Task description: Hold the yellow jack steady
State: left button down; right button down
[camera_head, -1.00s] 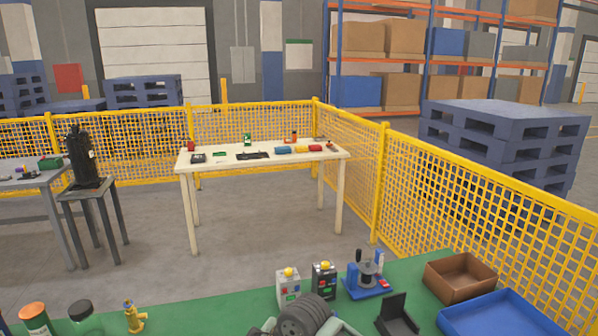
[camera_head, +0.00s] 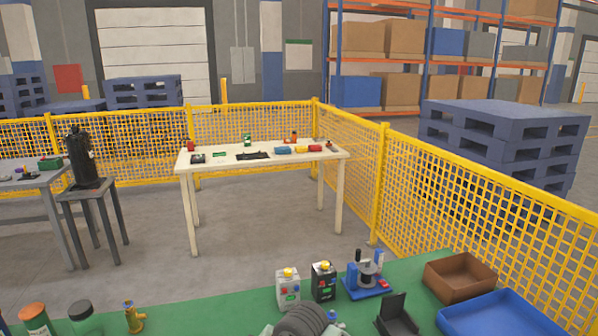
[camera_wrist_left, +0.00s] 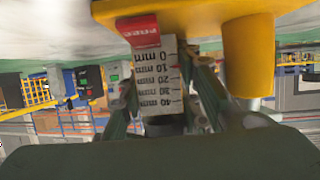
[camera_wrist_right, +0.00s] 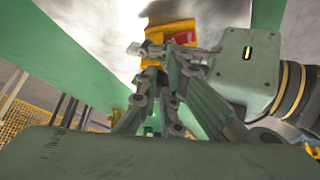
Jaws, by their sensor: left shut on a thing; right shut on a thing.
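The yellow jack (camera_wrist_left: 200,15) fills the top of the left wrist view, with a red label and a white millimetre scale. My left gripper (camera_wrist_left: 165,95) is shut on it, its fingers on either side of the scale. In the right wrist view the yellow jack (camera_wrist_right: 172,33) shows as a small yellow body with a red patch. My right gripper (camera_wrist_right: 168,68) is shut on it, though the exact contact is hard to see. The jack and both fingertips are not clearly visible in the head view.
On the green bench (camera_head: 225,318) stand two small boxes with yellow caps (camera_head: 288,287), a blue-based device (camera_head: 367,280), a black holder (camera_head: 397,318), a brown bin (camera_head: 460,277) and a blue tray (camera_head: 515,312). A brass-coloured fitting (camera_head: 134,317) is at left.

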jog(key=shift+s+a+r, duration=0.1)
jog(key=shift+s+a, duration=0.1)
jog(key=shift+s, duration=0.25)
jog(key=shift+w+d+r, duration=0.1)
jog(key=shift+d+r, duration=0.1)
jog(key=shift+r, duration=1.3)
jog(key=shift+w+d+r, duration=0.1)
jog(key=shift+d+r, duration=0.05)
jog(key=shift+r, duration=1.3)
notch_tip(320, 180, down, 6)
jog(key=w+h, duration=0.2)
jog(key=shift+w+d+g+h, duration=0.2)
jog(key=shift+w+g+h, duration=0.1)
jog(key=shift+w, duration=0.1)
jog(key=shift+s+a, duration=0.1)
jog(key=shift+a, duration=0.1)
jog(key=shift+s, duration=0.45)
